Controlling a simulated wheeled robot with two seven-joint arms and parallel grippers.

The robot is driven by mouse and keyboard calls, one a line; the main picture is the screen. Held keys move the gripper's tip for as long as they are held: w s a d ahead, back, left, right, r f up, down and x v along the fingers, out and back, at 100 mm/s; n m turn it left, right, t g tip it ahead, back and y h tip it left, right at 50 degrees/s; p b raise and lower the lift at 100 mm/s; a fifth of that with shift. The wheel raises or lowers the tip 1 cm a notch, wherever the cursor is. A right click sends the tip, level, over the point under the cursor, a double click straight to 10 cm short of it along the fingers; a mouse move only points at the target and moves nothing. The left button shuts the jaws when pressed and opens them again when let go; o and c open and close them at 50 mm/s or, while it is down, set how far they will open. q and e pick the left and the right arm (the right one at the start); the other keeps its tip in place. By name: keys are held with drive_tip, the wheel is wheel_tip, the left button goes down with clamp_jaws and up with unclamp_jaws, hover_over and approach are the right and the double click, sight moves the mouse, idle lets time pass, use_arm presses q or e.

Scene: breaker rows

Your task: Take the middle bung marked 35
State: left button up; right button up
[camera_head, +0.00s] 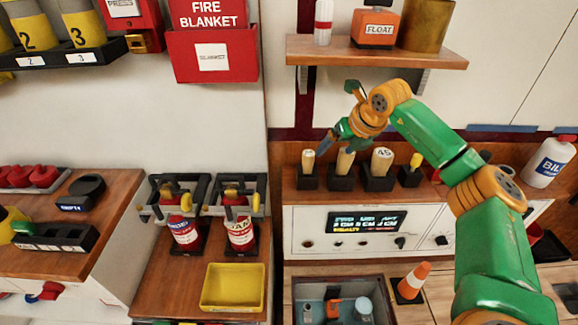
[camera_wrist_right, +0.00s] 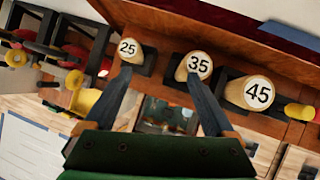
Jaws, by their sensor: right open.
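Three pale wooden bungs stand upright in black holders on a wooden shelf. In the right wrist view they are marked 25 (camera_wrist_right: 128,47), 35 (camera_wrist_right: 199,65) and 45 (camera_wrist_right: 258,93). In the head view the middle bung (camera_head: 345,161) stands between the left one (camera_head: 308,160) and the 45 one (camera_head: 382,160). My right gripper (camera_head: 331,142) is above the bungs, near the left and middle ones. In the wrist view its fingers (camera_wrist_right: 160,78) are apart and empty, one tip by the 25 bung and the other by the 35 bung. My left gripper is not in view.
A yellow-topped piece (camera_head: 415,161) stands right of the bungs. An upper shelf (camera_head: 430,58) with an orange FLOAT block (camera_head: 376,28) hangs above. A display panel (camera_head: 366,222) is below.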

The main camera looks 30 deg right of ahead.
sight(347, 160)
drive_tip(key=shift+h, duration=0.8)
drive_tip(key=d+f+p, duration=0.1)
drive_tip(key=d, duration=0.1)
drive_tip(key=d+f+p, duration=0.1)
drive_tip(key=d, duration=0.1)
drive_tip(key=shift+w+f, duration=0.15)
drive_tip(key=shift+f, duration=0.05)
drive_tip(key=x, duration=0.2)
drive_tip(key=shift+w+d+f, duration=0.1)
drive_tip(key=shift+w+f, duration=0.15)
drive_tip(key=shift+f, duration=0.05)
drive_tip(key=shift+r, duration=0.1)
clamp_jaws()
